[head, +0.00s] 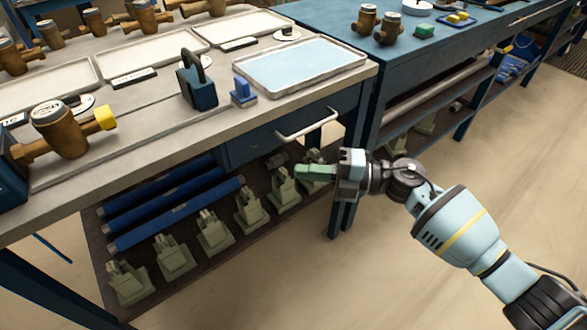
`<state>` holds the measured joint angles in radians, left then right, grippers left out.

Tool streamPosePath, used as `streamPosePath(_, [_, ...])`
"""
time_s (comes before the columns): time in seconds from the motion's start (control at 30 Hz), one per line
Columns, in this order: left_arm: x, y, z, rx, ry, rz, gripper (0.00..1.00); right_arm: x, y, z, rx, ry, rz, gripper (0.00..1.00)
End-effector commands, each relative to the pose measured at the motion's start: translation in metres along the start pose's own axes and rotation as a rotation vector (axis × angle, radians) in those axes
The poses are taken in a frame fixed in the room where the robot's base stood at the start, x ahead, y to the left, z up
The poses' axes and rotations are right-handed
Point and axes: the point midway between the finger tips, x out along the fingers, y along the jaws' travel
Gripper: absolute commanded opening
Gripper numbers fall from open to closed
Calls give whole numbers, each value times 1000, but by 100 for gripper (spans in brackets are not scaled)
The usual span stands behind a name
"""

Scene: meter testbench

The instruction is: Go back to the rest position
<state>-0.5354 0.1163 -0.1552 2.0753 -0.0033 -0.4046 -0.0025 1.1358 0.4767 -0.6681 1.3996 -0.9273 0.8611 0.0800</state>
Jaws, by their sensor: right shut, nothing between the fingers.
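My right gripper (314,172) reaches in from the right of the head view. It is shut and empty, its green fingers pointing left. It is below the tabletop's right corner, near the drawer handle (308,123) and in front of the table leg in the picture. I cannot tell if it touches anything. My left gripper is not in view.
The grey-topped workbench (150,150) holds brass meters (62,130), trays (300,66) and a dark blue padlock-like block (197,85). Its lower shelf holds blue tubes (175,215) and several green fixtures (212,232). A blue bench (420,50) stands behind. The floor (480,150) at right is clear.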

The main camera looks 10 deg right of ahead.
Motion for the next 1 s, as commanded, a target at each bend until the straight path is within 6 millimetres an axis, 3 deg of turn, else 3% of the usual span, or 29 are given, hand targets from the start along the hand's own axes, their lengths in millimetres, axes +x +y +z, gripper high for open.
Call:
streamPosePath(0.47, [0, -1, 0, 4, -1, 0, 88, 0, -7, -6, 30, -14, 19, 0])
streamPosePath(0.73, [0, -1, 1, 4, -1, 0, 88, -1, -52, -46, 315, -195, 196, 0])
streamPosePath(1.0, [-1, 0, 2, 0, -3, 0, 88, -31, -114, -91, 694, -485, 335, 0])
